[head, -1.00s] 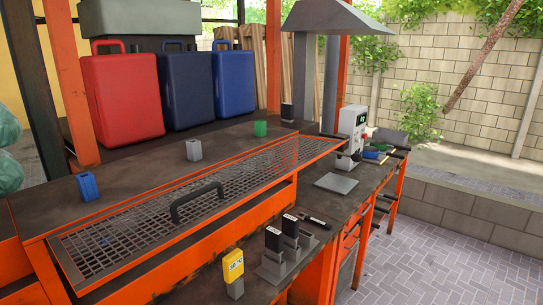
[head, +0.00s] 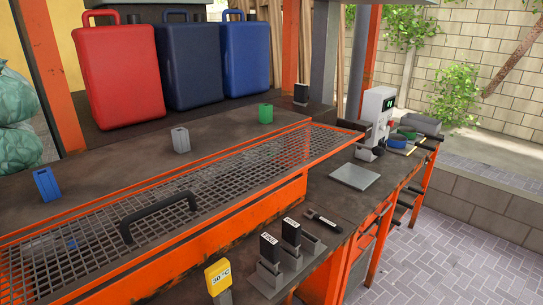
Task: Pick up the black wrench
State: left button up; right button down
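I cannot make out a clear black wrench. A short black tool with a pale label (head: 324,220) lies on the front bench, right of the black blocks in their grey holder; its exact kind is too small to tell. Several dark-handled tools (head: 414,137) lie at the bench's far right end, beside the white machine, and are too small to identify. Neither of my grippers is in view.
The orange-framed mesh cover (head: 190,212) with a black handle (head: 158,212) fills the middle. Red (head: 118,72) and blue cases stand behind. Paved floor (head: 462,250) is free at right.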

aim_at(314, 216)
jog(key=u, duration=0.3)
jog(key=l+u, duration=0.8)
jog(key=k+l+u, duration=0.1)
jog(key=l+u, duration=0.25)
jog(key=l, duration=0.15)
jog(key=k+l+u, duration=0.15)
jog(key=l+u, duration=0.25)
